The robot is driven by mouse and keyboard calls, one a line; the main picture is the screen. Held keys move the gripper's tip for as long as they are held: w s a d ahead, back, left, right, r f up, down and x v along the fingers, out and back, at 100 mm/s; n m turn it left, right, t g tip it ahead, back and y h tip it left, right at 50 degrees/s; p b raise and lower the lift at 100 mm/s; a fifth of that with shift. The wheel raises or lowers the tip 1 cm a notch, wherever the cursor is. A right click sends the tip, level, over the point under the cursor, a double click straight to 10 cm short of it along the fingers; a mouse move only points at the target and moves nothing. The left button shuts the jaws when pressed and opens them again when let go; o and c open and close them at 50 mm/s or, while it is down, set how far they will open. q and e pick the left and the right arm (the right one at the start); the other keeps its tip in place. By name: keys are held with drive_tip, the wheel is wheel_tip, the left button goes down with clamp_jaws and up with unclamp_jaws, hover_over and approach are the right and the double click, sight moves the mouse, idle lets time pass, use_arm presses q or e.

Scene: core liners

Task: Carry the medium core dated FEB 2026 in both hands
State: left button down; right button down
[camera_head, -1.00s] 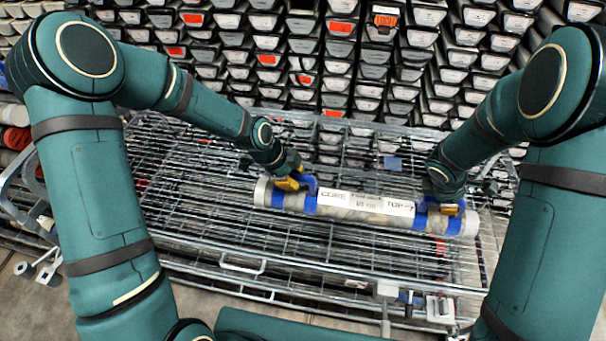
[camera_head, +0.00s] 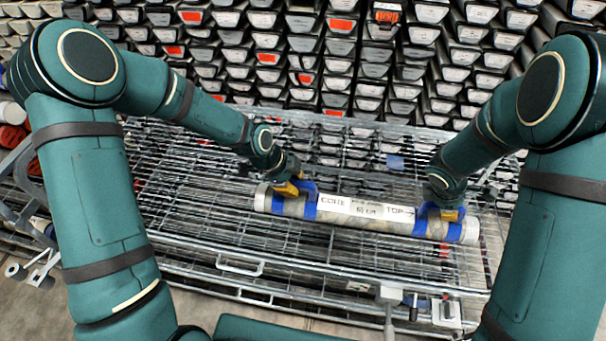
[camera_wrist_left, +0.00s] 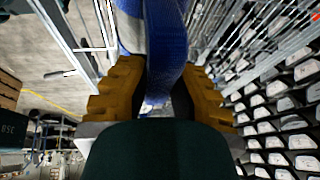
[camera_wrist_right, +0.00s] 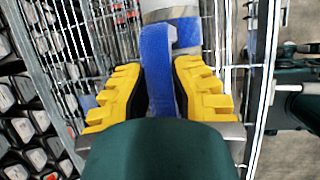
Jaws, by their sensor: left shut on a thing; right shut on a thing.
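The core (camera_head: 365,212) is a long grey-white tube with a white label reading CORE, 60 cm and TOP with an arrow. Any date on it is too small to read. Blue bands sit near both its ends. It lies almost level, its right end a little lower in the head view. My left gripper (camera_head: 290,188) is shut on the blue band near the left end; the band (camera_wrist_left: 166,45) fills its yellow jaws in the left wrist view. My right gripper (camera_head: 440,212) is shut on the right blue band, which shows between the yellow fingers in the right wrist view (camera_wrist_right: 157,65).
A wire-mesh metal rack (camera_head: 200,190) lies beneath the core, mostly bare. Behind it stands a wall of stacked core trays (camera_head: 300,60), some with red labels. A clamp-like white fitting (camera_head: 390,293) is at the rack's front edge.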

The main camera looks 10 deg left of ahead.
use_arm(q)
drive_tip(key=c, duration=1.1)
unclamp_jaws()
drive_tip(key=shift+f, duration=0.1)
drive_tip(key=shift+c, duration=0.2)
use_arm(e)
drive_tip(key=c, duration=1.1)
unclamp_jaws()
drive_tip(key=shift+f, duration=0.1)
drive_tip(key=shift+c, duration=0.2)
use_arm(q)
drive_tip(key=shift+o, duration=0.7)
drive_tip(key=shift+s, duration=0.1)
use_arm(e)
drive_tip(key=shift+o, duration=0.7)
drive_tip(key=shift+s, duration=0.1)
use_arm(q)
drive_tip(key=shift+a+r, duration=0.1)
drive_tip(key=shift+r, duration=0.15)
use_arm(e)
drive_tip(key=shift+a+r, duration=0.2)
drive_tip(key=shift+r, duration=0.3)
use_arm(q)
drive_tip(key=v, duration=1.1)
drive_tip(key=shift+r, duration=0.3)
use_arm(e)
drive_tip(key=v, duration=1.1)
